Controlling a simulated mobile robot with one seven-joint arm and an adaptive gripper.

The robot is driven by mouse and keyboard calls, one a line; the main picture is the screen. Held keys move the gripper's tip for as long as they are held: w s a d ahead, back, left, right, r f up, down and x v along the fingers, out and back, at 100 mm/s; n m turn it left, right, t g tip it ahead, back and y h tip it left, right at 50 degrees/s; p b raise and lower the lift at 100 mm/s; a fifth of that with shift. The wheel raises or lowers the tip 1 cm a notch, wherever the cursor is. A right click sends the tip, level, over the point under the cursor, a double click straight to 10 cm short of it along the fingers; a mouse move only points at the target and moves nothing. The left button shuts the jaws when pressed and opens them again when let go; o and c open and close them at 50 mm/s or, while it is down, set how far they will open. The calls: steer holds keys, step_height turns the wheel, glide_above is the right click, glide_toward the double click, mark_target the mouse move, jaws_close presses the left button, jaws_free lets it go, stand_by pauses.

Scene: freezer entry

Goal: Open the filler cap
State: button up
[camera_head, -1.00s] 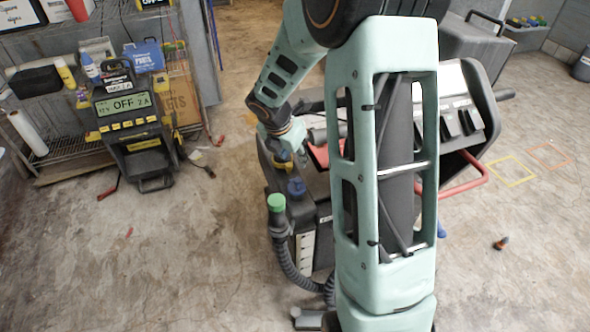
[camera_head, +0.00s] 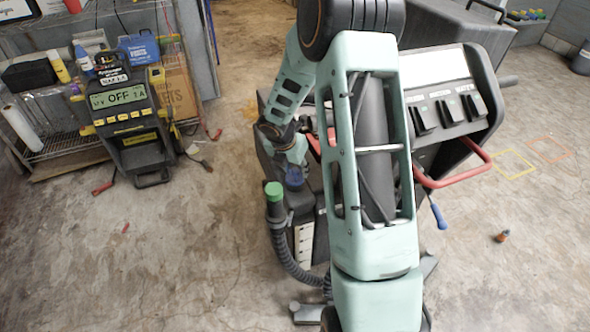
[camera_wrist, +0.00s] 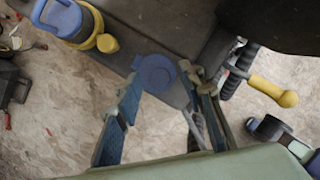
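A blue round cap (camera_head: 294,179) sits on top of the dark machine's near left end. My gripper (camera_head: 292,158) is just above it in the head view, with its fingertips partly hidden by the wrist. In the wrist view the blue cap (camera_wrist: 155,73) shows between the two spread fingers of my gripper (camera_wrist: 163,80). The left fingertip is close to the cap's edge and the right one is beside its other edge. I cannot tell whether either touches it. The gripper looks open.
A red handle bar (camera_head: 455,172) and a panel of black switches (camera_head: 445,112) are on the machine's right. A battery charger reading OFF (camera_head: 126,112) stands left. Floor between is clear.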

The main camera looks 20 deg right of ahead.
steer(key=shift+c, duration=0.3)
jaws_close()
steer(key=shift+r+p, duration=0.2)
steer(key=shift+p, duration=0.4)
